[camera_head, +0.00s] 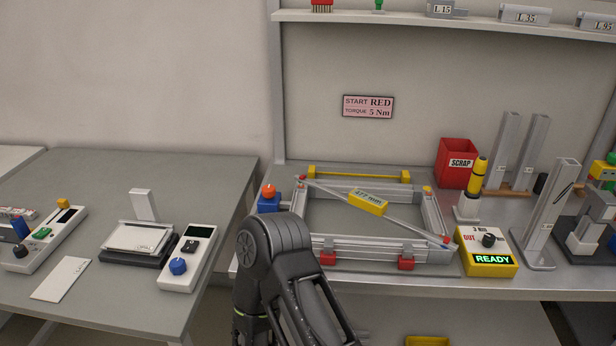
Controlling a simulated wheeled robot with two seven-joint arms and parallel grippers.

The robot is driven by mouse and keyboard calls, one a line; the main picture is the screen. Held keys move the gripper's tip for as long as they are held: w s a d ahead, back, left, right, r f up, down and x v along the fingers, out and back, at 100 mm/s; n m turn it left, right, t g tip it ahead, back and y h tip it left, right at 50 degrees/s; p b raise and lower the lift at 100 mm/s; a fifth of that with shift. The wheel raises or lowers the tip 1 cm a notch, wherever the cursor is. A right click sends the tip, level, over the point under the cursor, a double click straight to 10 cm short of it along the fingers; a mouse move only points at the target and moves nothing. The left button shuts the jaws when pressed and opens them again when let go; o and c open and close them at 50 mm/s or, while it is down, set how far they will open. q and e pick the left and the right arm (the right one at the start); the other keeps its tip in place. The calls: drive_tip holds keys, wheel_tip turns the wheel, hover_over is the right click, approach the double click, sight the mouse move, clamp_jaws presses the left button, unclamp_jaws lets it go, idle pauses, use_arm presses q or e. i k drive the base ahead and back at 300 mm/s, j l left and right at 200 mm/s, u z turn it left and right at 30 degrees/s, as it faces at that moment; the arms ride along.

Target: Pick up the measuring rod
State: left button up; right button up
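A thin metal measuring rod (407,226) lies diagonally across a rectangular aluminium frame (440,215) on the right workbench. It runs from the frame's back left corner to its front right corner. A yellow block (367,203) with a number ending in "mm", hard to read, sits at the rod's middle. Both rod ends have small red tips. One of my dark arms rises from the bottom centre and bends in front of the frame's left front. Neither of my grippers shows in the picture.
A yellow READY box (487,253), a yellow-handled driver (478,176) and a red SCRAP bin (457,163) stand right of the frame. A blue block with an orange knob (268,198) is at its left. Metal uprights crowd the far right. A gap separates the two tables.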

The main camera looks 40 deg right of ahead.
sight(368, 203)
drive_tip(key=z, duration=1.9)
drive_tip(key=i+l+z, duration=0.1)
drive_tip(key=l, duration=0.2)
drive_tip(key=i+l+z, duration=0.15)
drive_tip(key=l, duration=0.15)
drive_tip(key=l+z, duration=0.1)
drive_tip(key=l, duration=0.25)
drive_tip(key=i, duration=0.05)
